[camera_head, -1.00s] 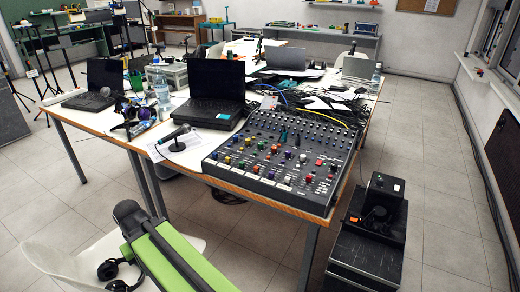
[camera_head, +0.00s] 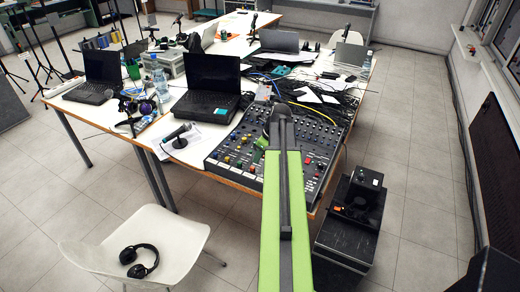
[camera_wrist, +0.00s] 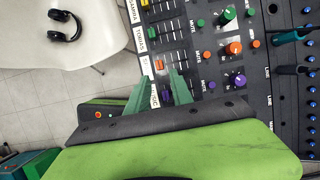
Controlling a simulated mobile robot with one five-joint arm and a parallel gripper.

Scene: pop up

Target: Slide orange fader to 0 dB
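The mixing console (camera_head: 225,165) lies on the near end of the table, its middle covered by my green arm in the head view. In the wrist view the console (camera_wrist: 200,113) fills the right half. A small orange cap (camera_wrist: 159,64), apparently the orange fader, sits between a green cap (camera_wrist: 151,32) and a purple cap (camera_wrist: 166,95). An orange knob (camera_wrist: 235,48) is farther right in its row. My gripper (camera_wrist: 161,76) has two green fingers apart, over the cap strip close to the orange cap; contact cannot be told. The fader's scale is not readable.
A microphone on a stand (camera_head: 178,136) and a laptop (camera_head: 210,85) are left of the console. Cables (camera_head: 315,85) lie behind it. A white chair (camera_head: 180,240) with headphones (camera_head: 140,258) stands front left. Black equipment (camera_head: 350,235) stands right of the table.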

